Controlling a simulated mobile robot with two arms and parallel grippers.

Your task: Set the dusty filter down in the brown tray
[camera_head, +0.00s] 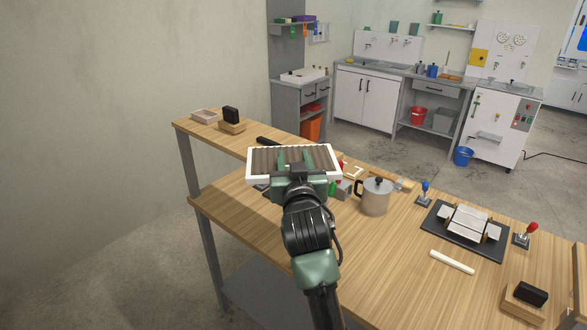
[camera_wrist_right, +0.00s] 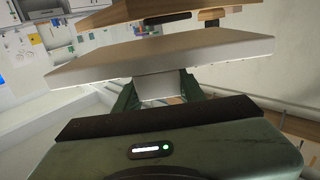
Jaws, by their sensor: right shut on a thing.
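The dusty filter (camera_head: 262,161) is a flat panel with a white frame and brown pleats. My right gripper (camera_head: 294,160) is shut on it and holds it over the wooden table. In the right wrist view, the filter (camera_wrist_right: 210,48) shows as a broad pale slab, with a white part of it between the fingers of my right gripper (camera_wrist_right: 158,90). A small pale brownish tray (camera_head: 205,117) sits at the far left end of the table, apart from the filter; I cannot tell if it is the brown tray. My left gripper is out of view.
The table (camera_head: 400,235) has a raised rear strip (camera_head: 185,124). A wooden block with a black piece (camera_head: 231,119) stands beside the small tray. A metal pot (camera_head: 375,197), a black mat with pale blocks (camera_head: 465,230) and a white stick (camera_head: 452,262) lie to the right.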

